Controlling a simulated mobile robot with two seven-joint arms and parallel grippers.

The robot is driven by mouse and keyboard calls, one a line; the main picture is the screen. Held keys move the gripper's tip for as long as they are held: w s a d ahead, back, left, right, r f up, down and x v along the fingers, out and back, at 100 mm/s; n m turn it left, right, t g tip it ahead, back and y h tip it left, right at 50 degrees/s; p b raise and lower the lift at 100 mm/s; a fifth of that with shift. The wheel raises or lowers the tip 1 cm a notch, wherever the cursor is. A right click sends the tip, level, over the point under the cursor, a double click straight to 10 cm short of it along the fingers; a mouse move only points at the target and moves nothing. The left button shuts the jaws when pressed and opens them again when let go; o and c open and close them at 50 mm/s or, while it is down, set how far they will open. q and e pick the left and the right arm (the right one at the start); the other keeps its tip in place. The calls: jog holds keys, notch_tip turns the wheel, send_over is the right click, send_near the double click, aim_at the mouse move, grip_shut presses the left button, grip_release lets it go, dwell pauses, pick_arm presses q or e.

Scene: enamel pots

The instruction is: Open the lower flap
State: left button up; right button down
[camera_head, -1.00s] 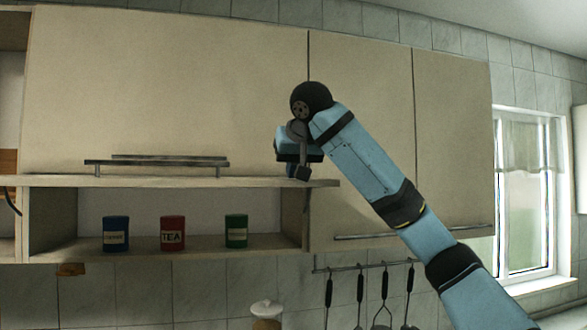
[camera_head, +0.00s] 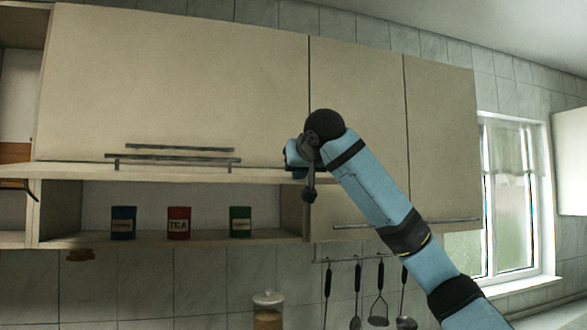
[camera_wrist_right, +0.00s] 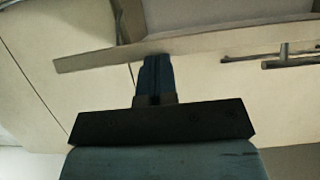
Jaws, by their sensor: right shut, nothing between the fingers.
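The lower flap (camera_head: 70,171) is the pale front panel over the shelf compartment. It stands raised, seen nearly edge-on in the head view, with the compartment open below it. Its bar handle (camera_head: 172,161) shows along it. My right gripper (camera_head: 300,168) is at the flap's right end, partly hidden behind my wrist. In the right wrist view, the shut, empty blue fingers (camera_wrist_right: 157,72) point up at the edge of a pale board (camera_wrist_right: 210,43), apparently the flap. I cannot tell whether they touch it. My left gripper is out of view.
The open compartment holds a blue canister (camera_head: 123,222), a red tea canister (camera_head: 178,223) and a green canister (camera_head: 240,222). The closed upper flap (camera_head: 175,80) is above. Tall cabinet doors (camera_head: 440,130) stand right, behind my arm. Utensils (camera_head: 380,295) hang below.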

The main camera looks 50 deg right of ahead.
pick_arm(q)
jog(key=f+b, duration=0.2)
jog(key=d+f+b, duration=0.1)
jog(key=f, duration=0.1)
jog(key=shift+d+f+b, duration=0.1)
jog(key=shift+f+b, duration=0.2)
jog(key=shift+b, duration=0.05)
pick_arm(e)
jog(key=f, duration=0.1)
jog(key=f+t, duration=0.1)
jog(key=f+h, duration=0.1)
jog(key=shift+w+d+f+t, duration=0.2)
jog(key=shift+d+f+t, duration=0.05)
jog(key=shift+d+t, duration=0.15)
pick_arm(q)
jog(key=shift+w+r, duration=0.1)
